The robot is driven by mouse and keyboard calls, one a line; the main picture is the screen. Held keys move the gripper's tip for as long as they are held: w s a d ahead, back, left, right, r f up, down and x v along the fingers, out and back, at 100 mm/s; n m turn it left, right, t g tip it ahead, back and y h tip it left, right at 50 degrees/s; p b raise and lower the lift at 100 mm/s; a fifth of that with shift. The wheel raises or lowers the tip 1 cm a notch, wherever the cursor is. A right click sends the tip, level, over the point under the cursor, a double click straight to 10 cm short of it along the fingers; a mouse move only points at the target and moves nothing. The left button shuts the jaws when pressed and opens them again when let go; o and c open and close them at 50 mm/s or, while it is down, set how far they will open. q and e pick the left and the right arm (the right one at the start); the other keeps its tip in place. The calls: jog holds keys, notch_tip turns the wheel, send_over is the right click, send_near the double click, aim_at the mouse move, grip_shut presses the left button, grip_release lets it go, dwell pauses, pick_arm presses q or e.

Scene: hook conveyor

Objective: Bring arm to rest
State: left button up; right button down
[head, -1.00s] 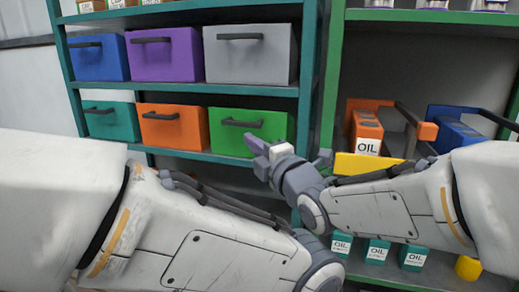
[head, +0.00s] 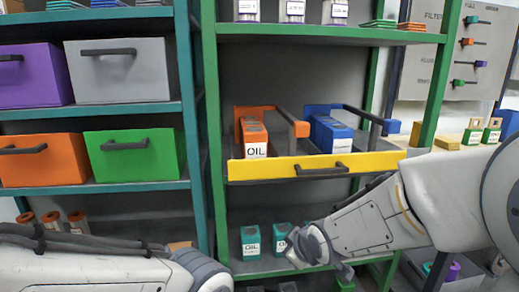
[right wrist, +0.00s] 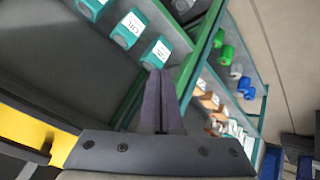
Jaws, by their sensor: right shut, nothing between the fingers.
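My right arm comes in from the right in the head view, with its wrist low in front of the green shelf (head: 213,130). Its gripper is hard to make out there. In the right wrist view my right gripper (right wrist: 162,80) has its two dark fingers together with nothing between them. Teal oil bottles (right wrist: 127,30) stand on a shelf beyond the fingertips; contact cannot be told. My left arm lies along the lower left of the head view, and its gripper is out of the picture.
A yellow-fronted drawer (head: 235,170) is pulled out, holding an orange oil can (head: 253,135) and a blue can (head: 330,133) below hook bars. Bins, including a green one (head: 135,155), fill the left shelves. A tool board (head: 470,50) hangs at right.

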jog(key=s+d+f+m+g+h, duration=0.1)
jog(key=s+d+f+m+g, duration=0.25)
jog(key=s+d+m, duration=0.2)
jog(key=s+d+f+m+g+h, duration=0.1)
jog(key=s+d+f+m+g, duration=0.1)
jog(key=s+d+f+m, duration=0.35)
jog(key=s+a+r+n+g, duration=0.1)
jog(key=s+a+r+n, duration=0.3)
jog(key=s+a, duration=0.3)
jog(key=s+a+r+n+g, duration=0.2)
jog(key=s+a+r+n, duration=0.15)
jog(key=s+a, duration=0.35)
notch_tip(320, 180, up, 26)
jog(key=s+p, duration=0.1)
jog(key=p, duration=2.5)
jog(key=shift+s+d+y+p, duration=0.15)
jog(key=shift+d+y+p, duration=0.15)
jog(key=shift+d, duration=0.1)
jog(key=shift+n, duration=0.25)
